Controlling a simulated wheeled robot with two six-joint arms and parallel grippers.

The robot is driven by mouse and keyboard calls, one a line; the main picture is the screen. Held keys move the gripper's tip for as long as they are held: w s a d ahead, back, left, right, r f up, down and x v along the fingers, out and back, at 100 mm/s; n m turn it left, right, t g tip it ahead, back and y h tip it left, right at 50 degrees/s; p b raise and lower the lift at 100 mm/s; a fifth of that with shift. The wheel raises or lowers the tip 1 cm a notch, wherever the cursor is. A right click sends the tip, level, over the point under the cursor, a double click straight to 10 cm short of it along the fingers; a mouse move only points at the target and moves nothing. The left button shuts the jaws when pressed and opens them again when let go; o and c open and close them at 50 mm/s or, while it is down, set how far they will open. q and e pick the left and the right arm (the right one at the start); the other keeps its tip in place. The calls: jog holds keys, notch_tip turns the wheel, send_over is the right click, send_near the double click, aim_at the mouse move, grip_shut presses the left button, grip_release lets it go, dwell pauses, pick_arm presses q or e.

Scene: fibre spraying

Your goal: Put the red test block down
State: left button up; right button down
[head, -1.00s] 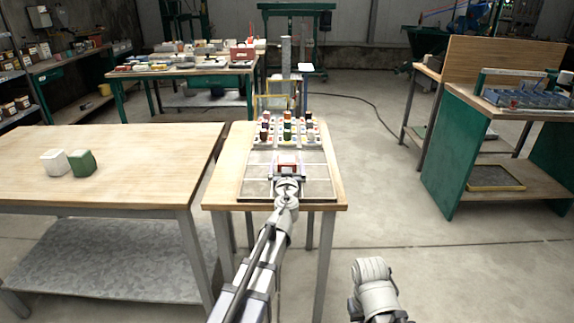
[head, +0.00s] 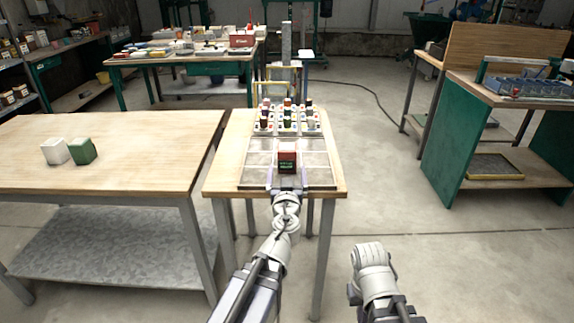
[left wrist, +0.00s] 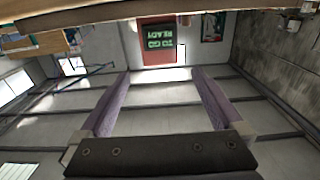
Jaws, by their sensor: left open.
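The red test block (head: 287,155) stands upright in a middle cell of the grey tray (head: 317,176) on the narrow wooden table. Its dark front panel bears green lettering. In the left wrist view the block (left wrist: 143,45) stands beyond the fingertips, apart from them. My left gripper (head: 286,186) is open and empty, low over the tray's near edge, on the near side of the block. Its two purple fingers (left wrist: 160,76) are spread wide in the left wrist view. Part of my right arm shows at lower right; its gripper is not visible.
Several small coloured containers (head: 287,122) stand at the tray's far end. A white block (head: 55,151) and a green block (head: 84,151) sit on the wide table (head: 140,160) at left. A green-sided bench (head: 455,140) stands at right, with clear floor between.

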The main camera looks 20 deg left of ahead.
pick_arm(q)
jog(key=s+d+f+g+y, duration=0.1)
jog(key=s+f+g, duration=0.4)
jog(key=f, duration=0.2)
jog(key=s+d+f+g, duration=0.2)
jog(key=s+f+g, duration=0.25)
jog(key=f, duration=0.25)
jog(key=s+d+f+m+g+h, duration=0.2)
jog(key=s+d+f+m+g, duration=0.1)
jog(key=s+d, duration=0.3)
jog(key=s+d+f+m+g+h, duration=0.2)
jog(key=s+d+f+m+g, duration=0.2)
jog(key=s, duration=0.5)
jog(key=shift+d+f+g+h, duration=0.45)
jog(key=shift+d+g, duration=0.1)
jog(key=shift+d, duration=0.45)
